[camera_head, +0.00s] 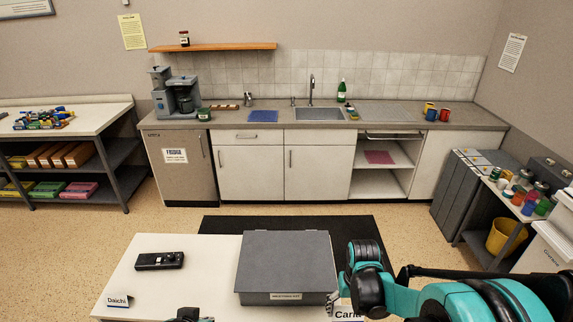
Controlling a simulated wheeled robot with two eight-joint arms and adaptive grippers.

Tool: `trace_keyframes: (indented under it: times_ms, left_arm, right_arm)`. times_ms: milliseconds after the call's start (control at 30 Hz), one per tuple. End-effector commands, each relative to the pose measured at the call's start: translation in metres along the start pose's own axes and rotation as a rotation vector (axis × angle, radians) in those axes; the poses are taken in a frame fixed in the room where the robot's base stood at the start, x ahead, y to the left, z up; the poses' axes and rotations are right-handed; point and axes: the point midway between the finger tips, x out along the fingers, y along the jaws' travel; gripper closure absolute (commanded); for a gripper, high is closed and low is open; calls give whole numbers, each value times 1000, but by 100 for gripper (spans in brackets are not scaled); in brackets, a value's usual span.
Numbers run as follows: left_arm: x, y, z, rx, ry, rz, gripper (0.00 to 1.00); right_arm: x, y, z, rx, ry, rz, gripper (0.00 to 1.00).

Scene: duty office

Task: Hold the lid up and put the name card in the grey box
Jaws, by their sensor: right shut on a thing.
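The grey box (284,262) stands on the white table (215,254) with its lid down; a label is on its front. My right gripper (334,303) is at the box's right front corner, shut on the white name card reading "Carla" (347,315), which is partly cut off by the lower picture edge. Another white name card, "Daichi" (118,300), stands at the table's front left. A dark tip of what looks like my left gripper (188,315) shows at the bottom edge, left of the box; its fingers are mostly out of view.
A black handset (160,261) lies on the table left of the box. The table is bare between the handset and the box. Behind is a dark floor mat (218,225), then a kitchen counter (380,122). A grey side shelf with several cups stands at right.

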Motion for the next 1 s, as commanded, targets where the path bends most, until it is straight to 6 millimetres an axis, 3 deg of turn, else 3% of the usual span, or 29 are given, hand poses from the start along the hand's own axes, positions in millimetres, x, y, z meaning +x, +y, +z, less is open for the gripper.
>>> trace_keyframes:
  times_ms: [467, 800, 1000]
  left_arm:
    - [2, 0, 1, 0, 0, 0, 100]
    - [1, 0, 1, 0, 0, 0, 100]
    - [1, 0, 1, 0, 0, 0, 100]
  right_arm:
    - [2, -3, -1, -1, 0, 0, 33]
    - [20, -73, -12, -4, -1, 0, 33]
    - [22, -79, -12, 0, -1, 0, 33]
